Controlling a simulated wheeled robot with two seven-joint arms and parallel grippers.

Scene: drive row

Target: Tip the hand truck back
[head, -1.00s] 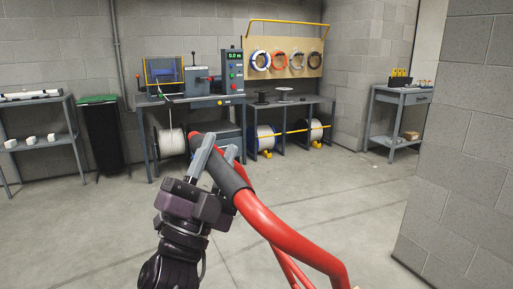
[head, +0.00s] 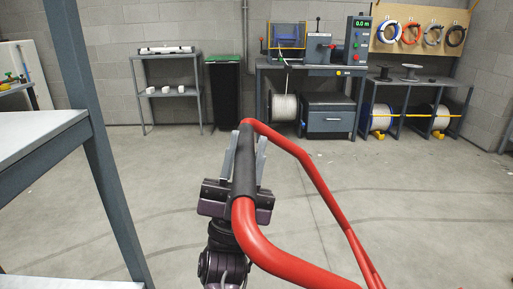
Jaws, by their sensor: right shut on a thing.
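The hand truck shows as a red tubular frame (head: 318,185) with a black grip (head: 244,170) on its handle bar. The frame runs from the grip down to the bottom right, and its lower part, wheels and toe plate are out of view. My right gripper (head: 246,153) comes up from the bottom and is shut on the black grip, one finger on each side. My left gripper is not in view.
A grey shelf unit (head: 108,195) stands close at the left. Across open floor (head: 170,200) are a shelf (head: 168,92), a dark bin with a green lid (head: 224,92), a workbench with a machine (head: 318,65) and a rack with cable reels (head: 412,105).

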